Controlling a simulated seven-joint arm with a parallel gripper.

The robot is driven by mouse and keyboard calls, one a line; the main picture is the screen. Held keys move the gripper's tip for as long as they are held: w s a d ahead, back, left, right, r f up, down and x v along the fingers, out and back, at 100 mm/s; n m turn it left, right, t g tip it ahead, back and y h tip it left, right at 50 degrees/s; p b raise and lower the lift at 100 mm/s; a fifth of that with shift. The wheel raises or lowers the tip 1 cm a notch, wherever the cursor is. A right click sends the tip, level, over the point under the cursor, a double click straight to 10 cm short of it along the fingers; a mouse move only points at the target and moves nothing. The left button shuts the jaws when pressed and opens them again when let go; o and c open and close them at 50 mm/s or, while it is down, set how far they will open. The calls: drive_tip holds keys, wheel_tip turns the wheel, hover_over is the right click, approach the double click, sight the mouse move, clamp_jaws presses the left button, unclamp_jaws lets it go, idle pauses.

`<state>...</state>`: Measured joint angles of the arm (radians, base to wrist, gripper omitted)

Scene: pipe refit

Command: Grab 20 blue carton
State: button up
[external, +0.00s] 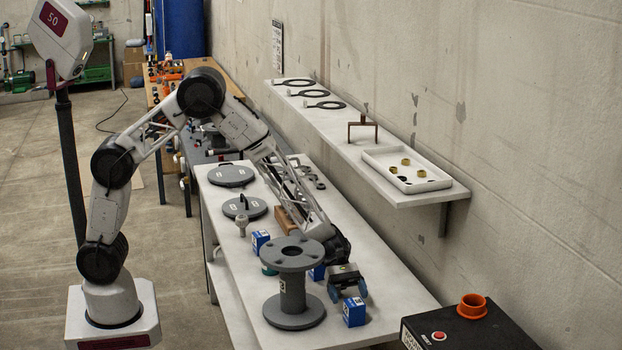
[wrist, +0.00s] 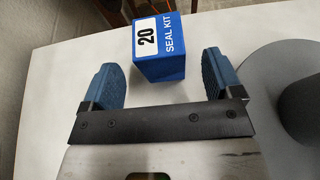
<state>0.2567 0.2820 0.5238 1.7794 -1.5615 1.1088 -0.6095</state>
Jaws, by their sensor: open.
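The blue carton (wrist: 160,62) shows in the wrist view with a white label reading 20 and SEAL KIT. It stands on the white table just ahead of my gripper (wrist: 160,78), roughly centred between the two blue finger pads. The pads are wide apart with nothing held. In the external view the carton (external: 354,312) stands near the front right end of the table, just in front of my gripper (external: 348,291).
A grey flanged spool (external: 292,287) stands close left of the gripper in the external view. Other blue cartons, one (external: 261,241) left and one (external: 317,273) behind the spool, stand nearby. A wall shelf (external: 349,149) runs along the right. Table is clear right of the carton.

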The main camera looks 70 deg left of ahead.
sight(352, 302)
drive_tip(key=shift+x, duration=1.6)
drive_tip(key=shift+f, duration=0.15)
drive_tip(key=c, duration=1.1)
drive_tip(key=shift+r, duration=5.05)
